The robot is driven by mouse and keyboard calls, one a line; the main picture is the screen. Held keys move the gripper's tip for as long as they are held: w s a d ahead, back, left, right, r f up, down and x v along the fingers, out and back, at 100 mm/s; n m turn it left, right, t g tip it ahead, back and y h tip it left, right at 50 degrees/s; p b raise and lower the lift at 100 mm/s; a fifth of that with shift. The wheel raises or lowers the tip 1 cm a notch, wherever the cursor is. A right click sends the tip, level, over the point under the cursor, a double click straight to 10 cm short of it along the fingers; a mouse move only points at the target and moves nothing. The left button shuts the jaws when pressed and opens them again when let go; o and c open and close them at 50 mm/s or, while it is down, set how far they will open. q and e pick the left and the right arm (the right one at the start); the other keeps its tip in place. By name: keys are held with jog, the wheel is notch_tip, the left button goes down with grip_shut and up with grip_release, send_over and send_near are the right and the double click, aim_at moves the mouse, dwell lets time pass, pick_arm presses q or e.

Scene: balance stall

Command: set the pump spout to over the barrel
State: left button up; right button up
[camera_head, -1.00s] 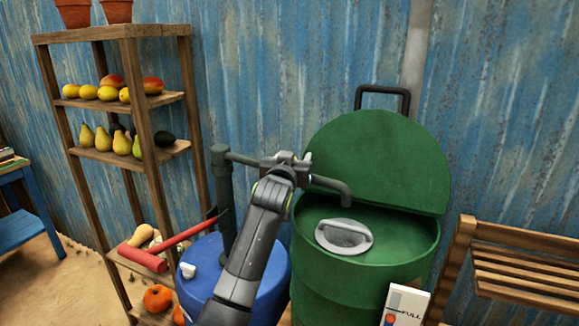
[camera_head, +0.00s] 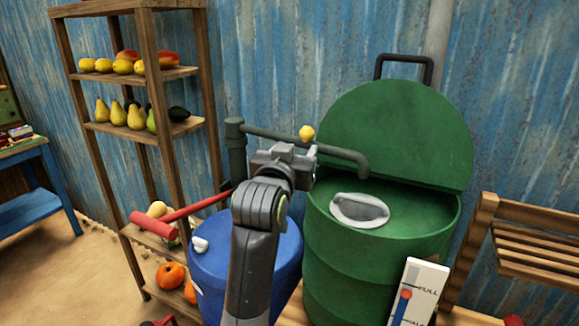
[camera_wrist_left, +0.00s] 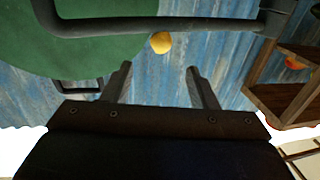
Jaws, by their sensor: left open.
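The pump's dark grey spout (camera_head: 335,152) runs right from its upright post (camera_head: 236,155), which stands at the blue drum (camera_head: 285,255). Its bent-down end appears above the rear left part of the open green barrel (camera_head: 330,255). A yellow knob (camera_head: 306,133) sits on the spout. My left gripper (camera_head: 287,152) is open and empty, just in front of the spout and below the knob in the picture. In the left wrist view, the knob (camera_wrist_left: 160,43) and spout (camera_wrist_left: 160,27) lie beyond my parted fingertips (camera_wrist_left: 159,70), apart from them. My right gripper is not in view.
A red-gripped pump handle (camera_head: 152,225) sticks out left. A grey lid or dish (camera_head: 359,210) lies in the green barrel. A level gauge (camera_head: 418,290) stands in front. A fruit shelf (camera_head: 110,130) is left, a slatted wooden rack (camera_head: 540,250) right.

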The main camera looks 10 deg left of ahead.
pick_arm(q)
jog(key=shift+s+a+b, duration=0.2)
jog(key=shift+s+b, duration=0.15)
jog(key=shift+s, duration=1.5)
